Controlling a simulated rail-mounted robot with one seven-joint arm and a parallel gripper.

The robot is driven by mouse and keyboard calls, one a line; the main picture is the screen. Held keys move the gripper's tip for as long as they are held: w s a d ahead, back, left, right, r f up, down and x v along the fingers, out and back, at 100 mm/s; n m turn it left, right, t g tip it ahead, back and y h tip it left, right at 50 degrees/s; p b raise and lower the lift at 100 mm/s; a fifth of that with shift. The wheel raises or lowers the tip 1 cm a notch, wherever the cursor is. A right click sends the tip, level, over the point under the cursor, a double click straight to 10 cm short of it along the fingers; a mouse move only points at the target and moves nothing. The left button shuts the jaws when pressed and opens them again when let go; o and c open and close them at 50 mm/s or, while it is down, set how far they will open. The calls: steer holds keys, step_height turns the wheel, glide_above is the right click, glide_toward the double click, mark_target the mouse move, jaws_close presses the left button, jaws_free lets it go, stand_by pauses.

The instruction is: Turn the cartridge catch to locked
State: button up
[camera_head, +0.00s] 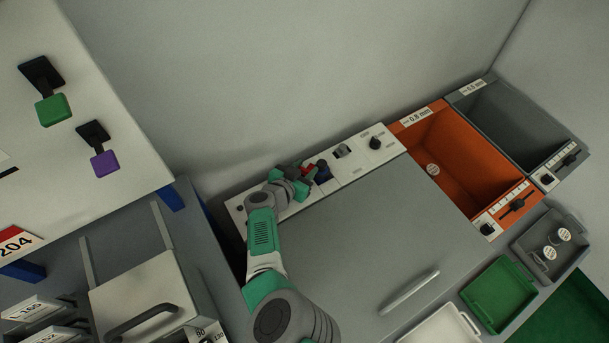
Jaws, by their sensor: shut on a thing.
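My gripper (301,179) is down at the white control panel (238,205) along the back edge of the grey machine top. It is shut on a small red part (309,169) that looks like the cartridge catch. The gripper and wrist hide most of this part, so I cannot tell which way it is turned. A dark blue knob (322,172) stands just to the right of the fingertips.
Further right on the panel are a grey roller-like part (342,151) and a black knob (375,143). An orange bin (446,145) and a grey bin (515,115) lie beyond. The grey lid (385,230) in front is clear apart from its handle (408,292).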

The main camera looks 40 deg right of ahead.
steer(key=m+g+b, duration=0.2)
steer(key=b, duration=0.2)
steer(key=f+m+g+b, duration=0.1)
steer(key=g+b, duration=0.1)
steer(key=b, duration=0.3)
steer(key=shift+w+m+h, duration=0.1)
steer(key=shift+m+h, duration=0.2)
steer(key=shift+m, duration=0.1)
steer(key=b, duration=0.1)
steer(key=m+g+b, duration=0.1)
steer(key=b, duration=0.1)
steer(key=shift+r+g, duration=0.2)
steer(key=shift+g, duration=0.1)
steer(key=shift+r+b, duration=0.1)
steer(key=shift+b, duration=0.3)
steer(key=shift+r+m+g+b, duration=0.15)
steer(key=shift+m+g+b, duration=0.15)
steer(key=shift+m+g, duration=0.1)
